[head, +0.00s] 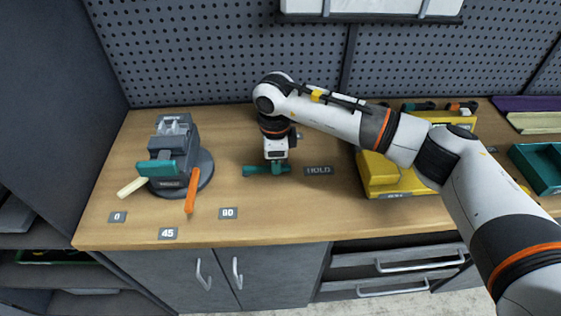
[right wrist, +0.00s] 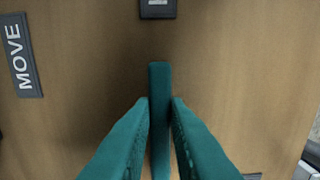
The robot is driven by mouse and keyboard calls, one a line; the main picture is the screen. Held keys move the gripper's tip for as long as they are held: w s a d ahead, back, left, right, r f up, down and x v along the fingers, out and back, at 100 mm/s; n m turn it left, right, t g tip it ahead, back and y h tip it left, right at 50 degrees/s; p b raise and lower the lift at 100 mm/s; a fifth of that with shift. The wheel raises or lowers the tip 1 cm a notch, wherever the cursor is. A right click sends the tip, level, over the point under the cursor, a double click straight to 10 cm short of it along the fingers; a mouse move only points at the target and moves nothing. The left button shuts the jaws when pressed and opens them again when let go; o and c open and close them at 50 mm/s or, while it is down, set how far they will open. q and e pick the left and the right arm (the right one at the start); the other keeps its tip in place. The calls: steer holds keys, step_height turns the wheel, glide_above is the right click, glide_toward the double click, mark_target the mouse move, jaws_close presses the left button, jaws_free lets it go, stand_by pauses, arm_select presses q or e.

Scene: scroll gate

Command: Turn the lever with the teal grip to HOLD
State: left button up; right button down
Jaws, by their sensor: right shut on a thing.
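The teal grip (head: 252,171) of the lever lies low over the wooden bench, left of the HOLD label (head: 318,170). My right gripper (head: 275,168) comes down on it from above. In the right wrist view, my right gripper (right wrist: 160,110) has its two teal fingers closed on the sides of the teal grip (right wrist: 159,78), and the grip's far end sticks out beyond the fingertips. A MOVE label (right wrist: 27,55) lies on the left of that view. The lever's pivot is hidden by the gripper and arm. My left gripper is not in view.
A grey device (head: 180,145) with a teal part, a cream bar and an orange bar (head: 191,190) stands at the left, with number labels before it. A yellow unit (head: 382,178) stands right of the HOLD label, partly behind my arm. The bench front between them is clear.

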steer(key=c, duration=1.4)
jaws_free()
step_height(320, 180, up, 12)
steer(key=b, duration=0.2)
steer(key=shift+b, duration=0.4)
